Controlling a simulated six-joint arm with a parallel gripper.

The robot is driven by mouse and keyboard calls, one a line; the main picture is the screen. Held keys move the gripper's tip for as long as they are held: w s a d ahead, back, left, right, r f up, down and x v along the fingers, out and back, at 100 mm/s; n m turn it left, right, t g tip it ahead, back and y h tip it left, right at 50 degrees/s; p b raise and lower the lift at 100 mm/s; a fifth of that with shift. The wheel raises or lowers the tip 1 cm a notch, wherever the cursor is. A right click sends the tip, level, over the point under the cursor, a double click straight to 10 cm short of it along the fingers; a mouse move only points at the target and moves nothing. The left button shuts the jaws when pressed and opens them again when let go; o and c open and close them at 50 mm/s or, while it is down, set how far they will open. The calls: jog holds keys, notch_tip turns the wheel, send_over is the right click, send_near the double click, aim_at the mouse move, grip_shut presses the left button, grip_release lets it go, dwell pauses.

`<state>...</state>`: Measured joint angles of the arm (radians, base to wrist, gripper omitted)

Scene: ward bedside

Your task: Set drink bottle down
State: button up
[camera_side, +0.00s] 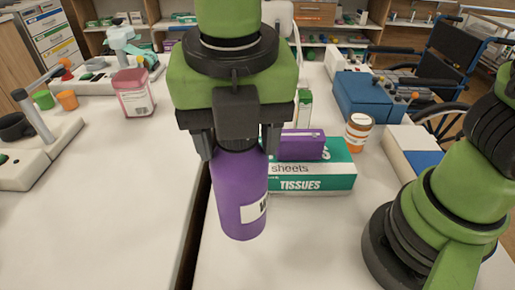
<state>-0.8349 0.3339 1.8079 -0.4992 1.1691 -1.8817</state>
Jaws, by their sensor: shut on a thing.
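The drink bottle (238,195) is purple with a white label, partly turned away. The jaws hide the bottle's top. I cannot tell whether the bottle's base touches the table (310,240) or hangs a little above it.
A green tissue box (315,181) with a purple box (301,145) on it stands close right of the bottle. Beyond are an orange pill bottle (358,132) and a blue case (366,97). A pink container (133,92) stands at left. The left table's front is clear.

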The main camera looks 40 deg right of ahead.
jog(key=shift+m, duration=0.3)
jog(key=w+d, duration=0.1)
jog(key=w, duration=0.2)
jog(key=w+d, duration=0.1)
jog(key=w, duration=0.3)
jog(key=w+d, duration=0.2)
jog(key=w, duration=0.2)
jog(key=shift+r, duration=0.15)
jog(key=w+d+f, duration=0.1)
jog(key=w+d, duration=0.3)
jog(key=d, duration=0.3)
jog(key=w+d+m, duration=0.1)
jog(key=w+d, duration=0.4)
jog(key=d, duration=0.3)
jog(key=w+d+f, duration=0.1)
jog(key=w+d, duration=0.3)
jog(key=d, duration=0.3)
jog(key=shift+d+f, duration=0.2)
jog(key=shift+f, duration=1.15)
jog(key=shift+d+f, duration=0.2)
jog(key=shift+f, duration=1.15)
jog(key=shift+d+f, duration=0.2)
jog(key=shift+f, duration=1.15)
jog(key=o, duration=1.5)
jog(key=shift+f, duration=0.1)
